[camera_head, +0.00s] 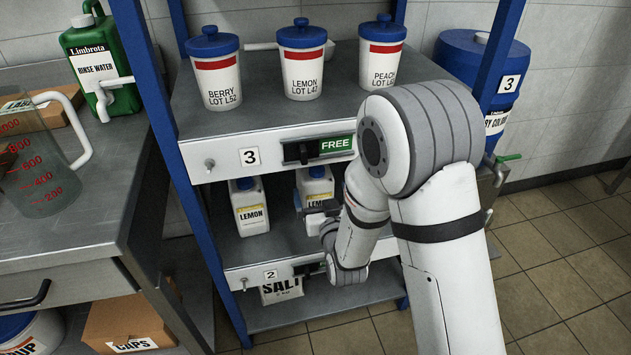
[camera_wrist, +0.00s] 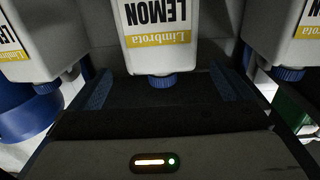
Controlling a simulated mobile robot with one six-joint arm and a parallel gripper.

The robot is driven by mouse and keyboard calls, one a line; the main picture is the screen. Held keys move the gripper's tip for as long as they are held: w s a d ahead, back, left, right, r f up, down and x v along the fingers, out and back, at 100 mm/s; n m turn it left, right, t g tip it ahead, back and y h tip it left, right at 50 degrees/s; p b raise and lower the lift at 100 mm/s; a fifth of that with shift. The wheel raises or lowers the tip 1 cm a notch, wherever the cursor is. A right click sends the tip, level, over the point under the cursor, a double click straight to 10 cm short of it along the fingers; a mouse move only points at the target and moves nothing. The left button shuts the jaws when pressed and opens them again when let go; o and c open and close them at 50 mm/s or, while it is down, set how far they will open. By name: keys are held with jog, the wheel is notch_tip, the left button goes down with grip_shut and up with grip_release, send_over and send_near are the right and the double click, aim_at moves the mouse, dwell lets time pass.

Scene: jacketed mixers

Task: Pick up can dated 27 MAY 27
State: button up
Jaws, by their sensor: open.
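White cans with blue caps and yellow-banded LEMON labels stand on the middle shelf. In the head view one can (camera_head: 250,208) is at the left and another (camera_head: 315,186) is beside my gripper (camera_head: 318,217), partly hidden by it. In the wrist view the cans appear upside down: a middle can (camera_wrist: 160,25), one at the left (camera_wrist: 38,40) and one at the right (camera_wrist: 293,30). My gripper (camera_wrist: 160,92) is open, with its dark blue fingers either side of the middle can's cap in the picture; contact cannot be told. No date is readable on any can.
Shelf 3 (camera_head: 250,122) above holds several tubs such as the LEMON tub (camera_head: 303,60). A lower shelf front marked 2 (camera_head: 268,278) has a SALT bag (camera_head: 283,289) under it. Blue rack posts (camera_head: 150,95) flank the shelf opening. A blue drum (camera_head: 470,55) stands at the right.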

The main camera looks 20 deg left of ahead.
jog(key=x, duration=0.3)
jog(key=b+x, duration=0.1)
jog(key=x, duration=0.3)
jog(key=shift+w+a+f, duration=0.15)
jog(key=shift+w+f, duration=0.1)
jog(key=shift+w, duration=0.05)
jog(key=c, duration=1.9)
jog(key=shift+r, duration=0.2)
jog(key=shift+c, duration=0.5)
